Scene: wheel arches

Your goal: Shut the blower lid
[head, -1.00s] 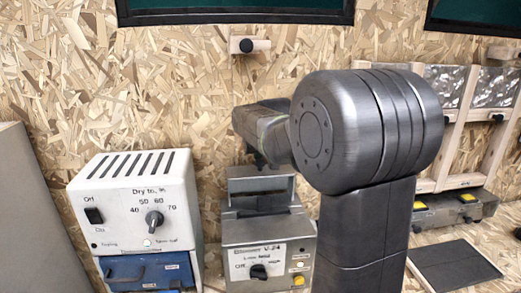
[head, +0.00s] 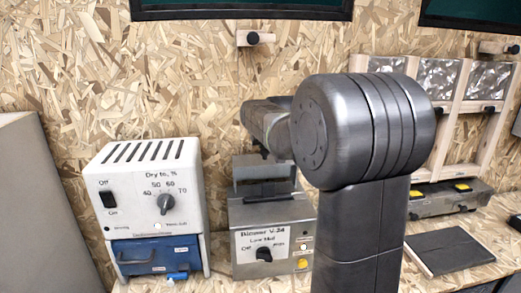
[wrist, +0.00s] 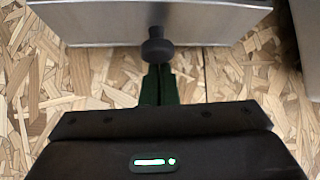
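The blower is a grey metal box (head: 272,215) with a printed front panel, a black dial and small buttons, in the middle of the head view. Its lid (head: 262,168) stands raised at the back of the box, so it is open. My gripper is hidden behind my arm in the head view. In the wrist view my gripper (wrist: 158,72) shows dark green fingers close together, seemingly shut with nothing between them. A black knob (wrist: 157,50) on a grey metal panel (wrist: 100,22) is just beyond the fingertips. I cannot tell whether they touch.
A white dryer unit (head: 150,175) with a blue drawer (head: 155,256) stands left of the blower. A wooden peg with a black knob (head: 253,39) is on the wall above. At right are a wooden frame (head: 445,110), a grey box (head: 450,198) and a dark flat plate (head: 450,250).

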